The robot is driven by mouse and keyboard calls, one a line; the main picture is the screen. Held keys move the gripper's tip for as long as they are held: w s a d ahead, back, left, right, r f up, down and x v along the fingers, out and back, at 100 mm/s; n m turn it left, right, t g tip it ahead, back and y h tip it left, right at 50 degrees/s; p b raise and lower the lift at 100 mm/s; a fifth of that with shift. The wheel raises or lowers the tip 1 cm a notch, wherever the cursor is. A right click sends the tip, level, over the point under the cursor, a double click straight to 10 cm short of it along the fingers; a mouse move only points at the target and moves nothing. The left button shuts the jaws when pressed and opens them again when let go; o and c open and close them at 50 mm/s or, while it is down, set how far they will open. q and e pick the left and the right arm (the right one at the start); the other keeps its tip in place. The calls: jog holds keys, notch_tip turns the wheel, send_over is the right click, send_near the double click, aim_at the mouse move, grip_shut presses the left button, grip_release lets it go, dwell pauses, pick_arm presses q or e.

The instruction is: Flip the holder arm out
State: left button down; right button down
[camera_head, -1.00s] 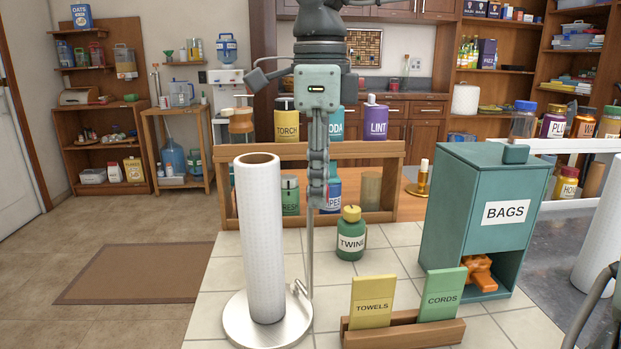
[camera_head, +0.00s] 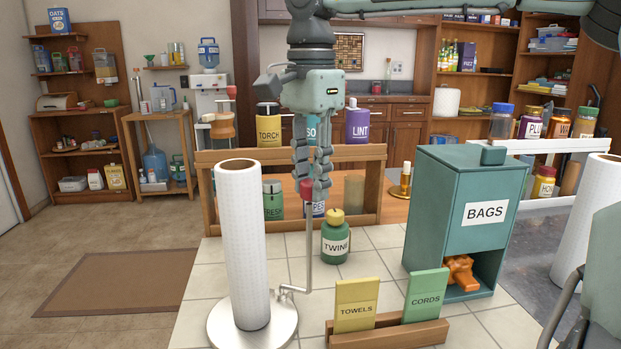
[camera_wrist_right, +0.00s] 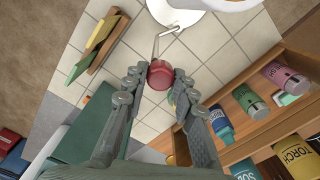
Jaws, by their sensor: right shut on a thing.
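The holder arm (camera_head: 308,243) is a thin upright metal rod with a red knob (camera_head: 306,190) on top. A short crank (camera_head: 291,290) joins its foot to the round metal base (camera_head: 225,336) of the paper towel holder. The rod stands right of the white paper roll (camera_head: 242,250), apart from it and outside the base edge. My right gripper (camera_head: 312,180) points down and is shut on the red knob. The right wrist view shows the knob (camera_wrist_right: 160,75) between the fingers and the rod (camera_wrist_right: 157,45) beyond. My left gripper is not in view.
A wooden rack (camera_head: 398,336) with two seed-packet-like cards stands in front right. A green TWINE bottle (camera_head: 335,240) stands behind the rod. The teal BAGS dispenser (camera_head: 480,178) is at right. A wooden shelf (camera_head: 220,157) with jars stands behind. Tiles between base and bottle are clear.

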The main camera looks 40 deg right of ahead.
dwell(0.5)
jog(key=c, duration=1.2)
grip_release()
notch_tip(320, 180, up, 12)
jog(key=shift+r, duration=0.1)
